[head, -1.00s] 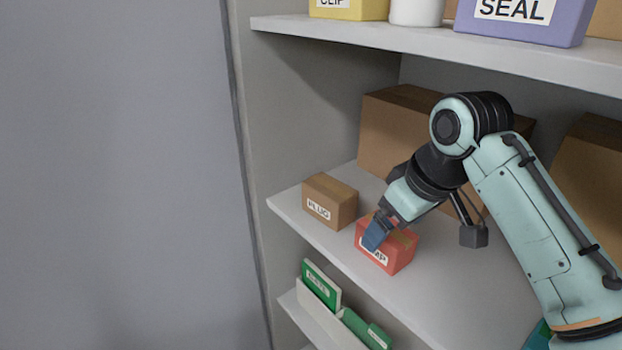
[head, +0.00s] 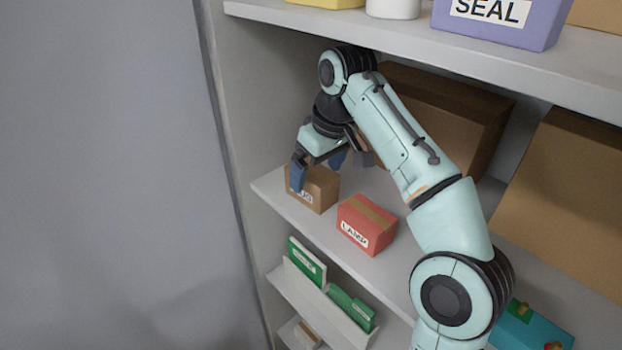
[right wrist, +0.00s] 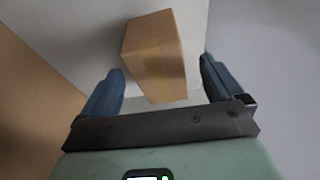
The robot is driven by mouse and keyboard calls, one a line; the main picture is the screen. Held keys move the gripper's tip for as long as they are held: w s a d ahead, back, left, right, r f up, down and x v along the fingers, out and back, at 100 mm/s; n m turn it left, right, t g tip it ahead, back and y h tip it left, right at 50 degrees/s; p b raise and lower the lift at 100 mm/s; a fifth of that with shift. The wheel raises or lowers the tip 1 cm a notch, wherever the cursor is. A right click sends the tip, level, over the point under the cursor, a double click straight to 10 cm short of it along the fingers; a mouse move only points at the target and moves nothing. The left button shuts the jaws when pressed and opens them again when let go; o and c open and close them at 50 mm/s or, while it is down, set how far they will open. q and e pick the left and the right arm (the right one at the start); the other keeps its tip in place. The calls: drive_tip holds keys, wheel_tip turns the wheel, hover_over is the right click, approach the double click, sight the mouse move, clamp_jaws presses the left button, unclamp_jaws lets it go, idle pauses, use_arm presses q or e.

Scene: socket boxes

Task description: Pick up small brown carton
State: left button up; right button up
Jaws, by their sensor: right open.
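The small brown carton (head: 318,187) stands at the left end of the middle shelf, near its front edge. Its white label is partly covered by a finger of my right gripper (head: 319,173). My right gripper is open, with its blue fingers at the carton. In the right wrist view the brown carton (right wrist: 154,58) lies ahead between the two fingers of the gripper (right wrist: 162,85), with gaps at both sides. My left gripper is in neither view.
A red LAMP box (head: 366,225) stands just right of the carton. Large brown boxes (head: 480,125) stand behind. The upper shelf (head: 420,45) hangs above my arm. Green boxes (head: 307,262) are on the shelf below. The shelf's side wall (head: 240,110) is close on the left.

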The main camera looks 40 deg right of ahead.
drive_tip(key=shift+w, duration=0.35)
drive_tip(key=shift+x, duration=2.55)
drive_tip(key=shift+w+f, duration=0.1)
drive_tip(key=shift+f, duration=0.05)
drive_tip(key=c, duration=1.4)
drive_tip(key=shift+c, duration=0.2)
